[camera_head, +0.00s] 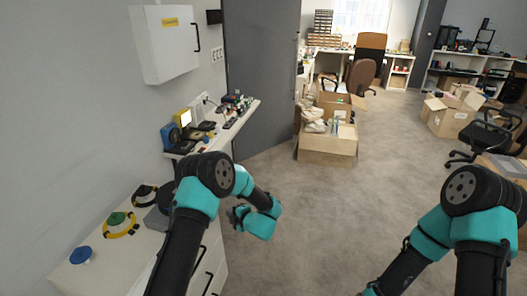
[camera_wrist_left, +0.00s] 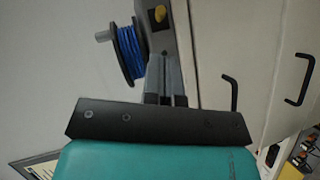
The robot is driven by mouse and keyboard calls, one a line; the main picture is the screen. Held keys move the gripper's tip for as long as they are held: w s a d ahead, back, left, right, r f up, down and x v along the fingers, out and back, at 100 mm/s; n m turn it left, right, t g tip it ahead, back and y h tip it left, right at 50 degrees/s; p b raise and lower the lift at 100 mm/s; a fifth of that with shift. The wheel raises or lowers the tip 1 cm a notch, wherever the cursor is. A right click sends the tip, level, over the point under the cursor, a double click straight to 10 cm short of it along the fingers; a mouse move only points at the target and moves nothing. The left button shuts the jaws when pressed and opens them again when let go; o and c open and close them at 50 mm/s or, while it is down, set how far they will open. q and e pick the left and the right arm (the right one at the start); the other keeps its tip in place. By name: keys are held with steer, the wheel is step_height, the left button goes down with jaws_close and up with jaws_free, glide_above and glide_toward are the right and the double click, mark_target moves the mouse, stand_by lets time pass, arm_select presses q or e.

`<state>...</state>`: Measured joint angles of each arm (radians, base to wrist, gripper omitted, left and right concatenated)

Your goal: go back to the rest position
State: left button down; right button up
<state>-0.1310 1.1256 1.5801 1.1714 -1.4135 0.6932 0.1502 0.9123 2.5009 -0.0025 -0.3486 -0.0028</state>
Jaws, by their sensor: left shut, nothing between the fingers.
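My left gripper (camera_head: 236,214) is at the end of the teal and black left arm, out over the floor to the right of the low white cabinet. In the left wrist view its two dark fingers (camera_wrist_left: 165,80) are together, with nothing between them. My right arm is at the lower right of the head view; its gripper is outside the picture.
The low cabinet (camera_head: 64,272) holds round coloured items and stands close to my left arm. A shelf (camera_head: 244,114) with small devices lies beyond it. A blue spool (camera_wrist_left: 131,52) and black handles show in the left wrist view. The middle floor (camera_head: 330,215) is clear.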

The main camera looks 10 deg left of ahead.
arm_select(q)
steer(key=s+f+m+h, duration=1)
steer(key=s+m+h, duration=0.1)
steer(key=m, duration=0.3)
steer(key=s+d+f+m+g+h, duration=0.1)
steer(key=s+m+g+h, duration=0.4)
steer(key=s, duration=1.7)
steer(key=d+m+g, duration=0.1)
steer(key=m+g, duration=0.1)
steer(key=m, duration=0.3)
steer(key=shift+s, duration=0.2)
steer(key=shift+f, duration=0.1)
